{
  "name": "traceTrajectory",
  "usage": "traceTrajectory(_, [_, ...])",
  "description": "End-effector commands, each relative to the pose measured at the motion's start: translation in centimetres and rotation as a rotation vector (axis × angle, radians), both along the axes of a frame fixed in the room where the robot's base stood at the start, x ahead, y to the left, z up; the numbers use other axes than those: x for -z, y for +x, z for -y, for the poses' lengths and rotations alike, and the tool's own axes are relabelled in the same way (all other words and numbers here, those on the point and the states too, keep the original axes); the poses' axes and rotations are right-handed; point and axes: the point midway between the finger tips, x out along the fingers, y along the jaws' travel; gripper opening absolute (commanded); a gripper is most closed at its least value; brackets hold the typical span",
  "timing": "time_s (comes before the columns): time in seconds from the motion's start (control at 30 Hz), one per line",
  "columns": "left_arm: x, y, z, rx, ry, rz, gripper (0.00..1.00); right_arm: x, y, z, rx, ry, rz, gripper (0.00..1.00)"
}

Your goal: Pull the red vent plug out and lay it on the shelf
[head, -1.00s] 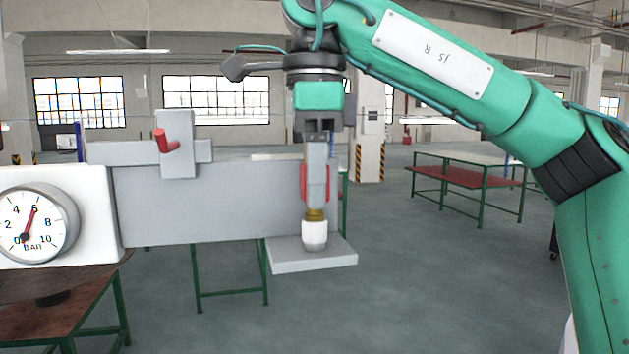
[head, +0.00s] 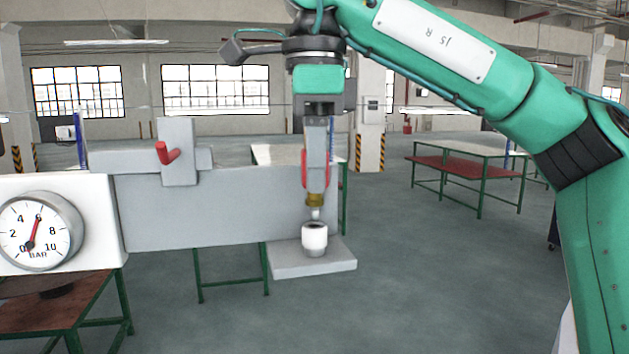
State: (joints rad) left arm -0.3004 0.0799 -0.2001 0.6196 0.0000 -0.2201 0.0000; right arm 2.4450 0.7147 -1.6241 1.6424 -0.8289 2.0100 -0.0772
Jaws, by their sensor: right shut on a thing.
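The red vent plug (head: 304,170) is between the fingers of my right gripper (head: 316,172), which is shut on it. Its red edges show on both sides of the near finger, and its brass collar (head: 315,200) and a pale tip stick out below. A white socket (head: 315,238) with a dark open mouth stands upright on the grey shelf plate (head: 285,268). The plug hangs upright over the socket, its tip at the mouth; I cannot tell whether the tip is fully clear. My left gripper is not in view.
A grey panel (head: 215,215) with a red lever (head: 165,152) on its bracket stands left of the socket. A pressure gauge (head: 38,232) is at far left. The shelf plate is bare left and right of the socket. Tables stand behind.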

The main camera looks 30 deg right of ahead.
Motion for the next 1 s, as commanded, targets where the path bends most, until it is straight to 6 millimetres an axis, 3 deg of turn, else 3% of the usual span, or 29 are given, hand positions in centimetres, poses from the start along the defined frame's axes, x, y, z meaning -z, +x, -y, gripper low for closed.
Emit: traceTrajectory(1.0, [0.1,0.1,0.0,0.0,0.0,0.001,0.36,-2.4,0.0,0.0,0.0,0.0,0.001,0.0])
